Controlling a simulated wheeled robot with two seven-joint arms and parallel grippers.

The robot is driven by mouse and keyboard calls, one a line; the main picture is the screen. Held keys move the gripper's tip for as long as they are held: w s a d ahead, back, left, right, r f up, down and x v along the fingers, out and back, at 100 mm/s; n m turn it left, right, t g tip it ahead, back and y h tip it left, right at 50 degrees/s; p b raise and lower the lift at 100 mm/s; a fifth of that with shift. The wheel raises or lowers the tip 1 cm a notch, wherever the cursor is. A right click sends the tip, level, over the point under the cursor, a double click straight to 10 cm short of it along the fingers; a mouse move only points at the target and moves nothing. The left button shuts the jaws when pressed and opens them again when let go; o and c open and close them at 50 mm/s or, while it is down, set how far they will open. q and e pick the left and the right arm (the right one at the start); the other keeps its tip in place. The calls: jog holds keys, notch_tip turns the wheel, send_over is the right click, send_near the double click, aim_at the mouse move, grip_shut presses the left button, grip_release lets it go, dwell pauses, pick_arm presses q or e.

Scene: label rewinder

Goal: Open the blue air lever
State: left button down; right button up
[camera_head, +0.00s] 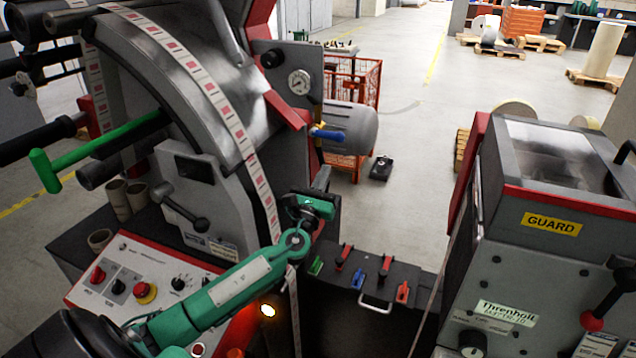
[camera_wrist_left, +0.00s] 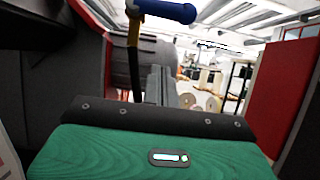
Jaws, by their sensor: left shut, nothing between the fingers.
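The blue air lever (camera_head: 326,134) sticks out from the side of the grey and red machine, below a round pressure gauge (camera_head: 299,82). In the left wrist view the blue lever (camera_wrist_left: 165,11) lies across the top, on a yellow piece. My left gripper (camera_head: 322,178) is just below the lever in the head view, pointing up toward it, and appears apart from it. Its fingers (camera_wrist_left: 160,84) are shut and empty in the left wrist view, below the blue handle. My right gripper is in neither view.
A grey cylindrical tank (camera_head: 350,128) stands right behind the lever, with an orange wire cage (camera_head: 365,82) beyond. A printed label web (camera_head: 215,95) runs down the machine. A guarded machine (camera_head: 550,222) stands at the right. Open floor (camera_head: 430,130) lies between.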

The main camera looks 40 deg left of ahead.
aim_at(326, 135)
pick_arm(q)
jog(key=shift+w+a+r+p, duration=0.1)
jog(key=shift+w+r+p, duration=0.3)
jog(key=shift+r+p, duration=0.4)
jog(key=shift+w+a+r+p, duration=0.1)
jog(key=shift+w+r+p, duration=0.35)
jog(key=shift+r, duration=0.55)
jog(key=shift+w+a+r+p, duration=0.1)
jog(key=shift+w+r+p, duration=0.2)
jog(key=shift+r+p, duration=0.55)
